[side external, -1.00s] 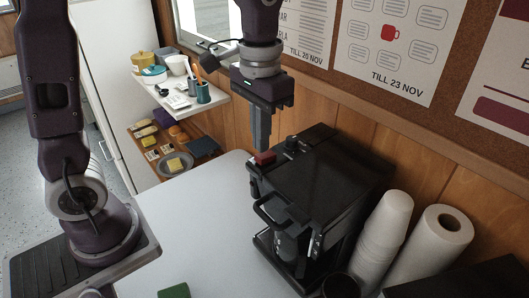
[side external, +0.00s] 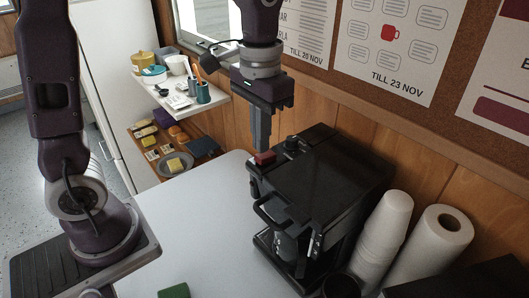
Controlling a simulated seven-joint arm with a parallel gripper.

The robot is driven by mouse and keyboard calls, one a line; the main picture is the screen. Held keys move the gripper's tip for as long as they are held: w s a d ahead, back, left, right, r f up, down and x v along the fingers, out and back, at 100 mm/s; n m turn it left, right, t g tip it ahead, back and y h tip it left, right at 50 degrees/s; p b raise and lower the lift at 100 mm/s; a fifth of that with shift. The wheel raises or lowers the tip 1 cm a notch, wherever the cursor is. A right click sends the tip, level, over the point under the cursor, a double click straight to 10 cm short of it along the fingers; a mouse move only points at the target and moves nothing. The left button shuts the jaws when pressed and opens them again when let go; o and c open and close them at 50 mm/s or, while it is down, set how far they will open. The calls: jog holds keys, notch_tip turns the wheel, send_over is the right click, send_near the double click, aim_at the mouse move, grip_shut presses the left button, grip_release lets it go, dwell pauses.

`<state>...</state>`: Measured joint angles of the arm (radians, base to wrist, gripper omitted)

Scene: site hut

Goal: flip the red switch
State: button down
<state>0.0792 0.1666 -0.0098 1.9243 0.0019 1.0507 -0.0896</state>
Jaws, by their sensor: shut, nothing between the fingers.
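The red switch (side external: 264,158) sits on the top left edge of a black coffee machine (side external: 325,180). A black knob (side external: 291,144) is beside the switch on the machine's top. My gripper (side external: 262,147) points down with its fingers together and nothing held. Its fingertips are right at the switch in the picture, just above or touching it; I cannot tell which. The machine's front handle and a jug show below the switch.
A stack of white cups (side external: 384,230) and a paper roll (side external: 438,240) stand right of the machine. A green block (side external: 173,291) lies at the table's front. The white table (side external: 200,225) is clear left of the machine. Wall shelves (side external: 190,97) hold small items behind.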

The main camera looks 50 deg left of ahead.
aim_at(261, 156)
jog(key=shift+f, duration=0.9)
jog(key=shift+r, duration=3.5)
